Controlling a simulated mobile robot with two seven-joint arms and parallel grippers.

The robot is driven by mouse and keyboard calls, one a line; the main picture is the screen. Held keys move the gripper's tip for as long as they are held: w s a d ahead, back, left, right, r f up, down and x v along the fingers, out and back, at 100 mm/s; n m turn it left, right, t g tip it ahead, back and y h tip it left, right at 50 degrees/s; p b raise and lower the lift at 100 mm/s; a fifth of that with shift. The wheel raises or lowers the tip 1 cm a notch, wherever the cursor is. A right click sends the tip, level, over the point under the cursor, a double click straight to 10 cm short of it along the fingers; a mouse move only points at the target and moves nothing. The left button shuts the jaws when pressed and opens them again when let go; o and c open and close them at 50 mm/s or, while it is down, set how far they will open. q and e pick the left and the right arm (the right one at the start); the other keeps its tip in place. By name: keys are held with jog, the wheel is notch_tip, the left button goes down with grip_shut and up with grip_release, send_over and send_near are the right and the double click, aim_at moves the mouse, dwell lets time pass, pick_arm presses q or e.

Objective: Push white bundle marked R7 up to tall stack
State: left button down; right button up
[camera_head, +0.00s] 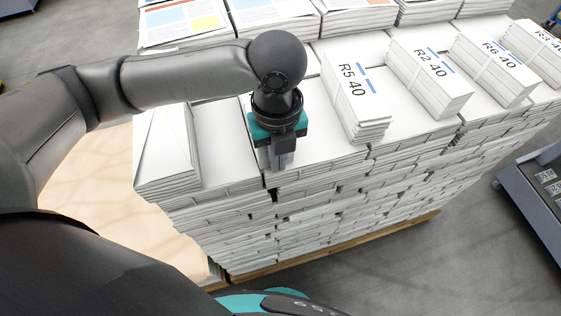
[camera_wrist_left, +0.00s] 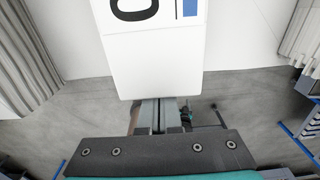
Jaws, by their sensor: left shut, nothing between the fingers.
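A white bundle (camera_wrist_left: 160,75) with a black "0" and a blue stripe fills the upper middle of the left wrist view. The rest of its marking is out of frame, so R7 cannot be read; in the head view my wrist mostly hides this spot. My left gripper (camera_head: 280,165) points down at the near edge of the pallet load, its fingers shut and empty. In the left wrist view the fingertips (camera_wrist_left: 165,103) are at the bundle's near end; contact cannot be told. The taller stacks (camera_head: 348,22) stand along the back. My right gripper is not in view.
White bundles marked R5 (camera_head: 350,90), R2 (camera_head: 430,75) and R6 (camera_head: 490,65) lie to the right on the layered load. An unmarked bundle (camera_head: 168,155) lies to the left. Bare tan board (camera_head: 90,180) and grey floor (camera_head: 400,270) show around it.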

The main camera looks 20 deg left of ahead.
pick_arm(q)
jog(key=w+a+p, duration=0.1)
jog(key=w+a, duration=0.1)
jog(key=w, duration=0.1)
jog(key=w+a+p, duration=0.1)
jog(key=w+a, duration=0.1)
jog(key=w, duration=0.1)
jog(key=w+a+p, duration=0.1)
jog(key=w+a, duration=0.1)
jog(key=w, duration=0.1)
jog(key=shift+w+a+r, duration=0.1)
jog(key=shift+a+r, duration=0.05)
jog(key=shift+w+a, duration=0.4)
jog(key=shift+w, duration=0.1)
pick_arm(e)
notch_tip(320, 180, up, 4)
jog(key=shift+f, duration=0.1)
